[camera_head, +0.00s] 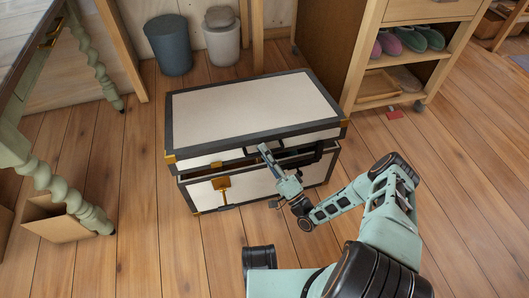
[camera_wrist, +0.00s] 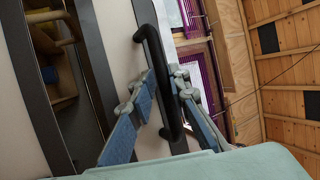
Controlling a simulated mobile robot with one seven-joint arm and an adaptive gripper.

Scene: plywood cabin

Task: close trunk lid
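The trunk (camera_head: 275,182) stands on the floor, white-panelled with dark edging and brass corners. Its lid (camera_head: 250,105) is slightly raised, with a dark gap above the front wall, widest at the right. My gripper (camera_head: 266,152) is at the lid's front edge, reaching in from the right. In the wrist view, a black bar handle (camera_wrist: 151,50) runs between the two fingers of my gripper (camera_wrist: 165,80). The fingers are apart, close on each side of the bar; whether they press on it is unclear. A brass latch (camera_head: 221,184) is on the trunk's front.
A wooden shelf unit (camera_head: 350,50) with shoes is close behind at right. A green-legged table (camera_head: 60,190) and cardboard box (camera_head: 55,220) are at left. Floor in front is clear.

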